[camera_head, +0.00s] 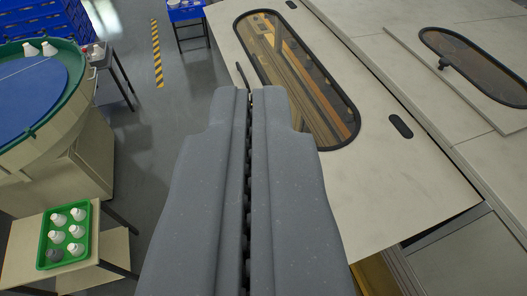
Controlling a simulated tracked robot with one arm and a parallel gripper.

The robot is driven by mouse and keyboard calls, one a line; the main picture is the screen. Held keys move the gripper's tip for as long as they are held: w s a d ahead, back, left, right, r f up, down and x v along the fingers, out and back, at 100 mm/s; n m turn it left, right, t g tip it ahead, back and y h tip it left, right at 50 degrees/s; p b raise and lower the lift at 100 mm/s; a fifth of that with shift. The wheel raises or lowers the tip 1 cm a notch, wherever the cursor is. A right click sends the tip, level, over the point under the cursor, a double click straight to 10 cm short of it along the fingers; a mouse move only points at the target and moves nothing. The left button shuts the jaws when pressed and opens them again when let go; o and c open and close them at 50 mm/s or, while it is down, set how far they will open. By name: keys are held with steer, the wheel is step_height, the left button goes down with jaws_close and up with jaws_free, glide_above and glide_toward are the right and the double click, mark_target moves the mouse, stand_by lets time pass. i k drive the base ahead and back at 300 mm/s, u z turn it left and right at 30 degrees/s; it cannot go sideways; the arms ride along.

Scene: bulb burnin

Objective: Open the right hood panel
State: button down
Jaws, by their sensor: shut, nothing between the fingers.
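My gripper (250,98) is shut and empty, its two grey fingers pressed together and pointing away from me. Beyond its tips is a large cream hood panel (400,190) with a long black-rimmed window (292,70). A thin dark bar (241,72) shows just past the fingertips, by the panel's left side; its lower end is hidden or touching, I cannot tell which. A second cream panel (470,104) with a dark oval window (478,62) and a small black knob (443,64) lies at the right. Both panels look closed. The fingers hide part of the near panel.
Dark oval slots (401,126) sit on the near panel. At the left are a round green-rimmed table (30,85) with a blue top and a green tray (40,262) of white bulbs on a wooden stand. Blue crates (183,10) stand at the back. Grey floor lies between.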

mark_target(386, 184)
steer(key=u, duration=0.05)
steer(key=i, duration=1)
steer(key=z, duration=0.1)
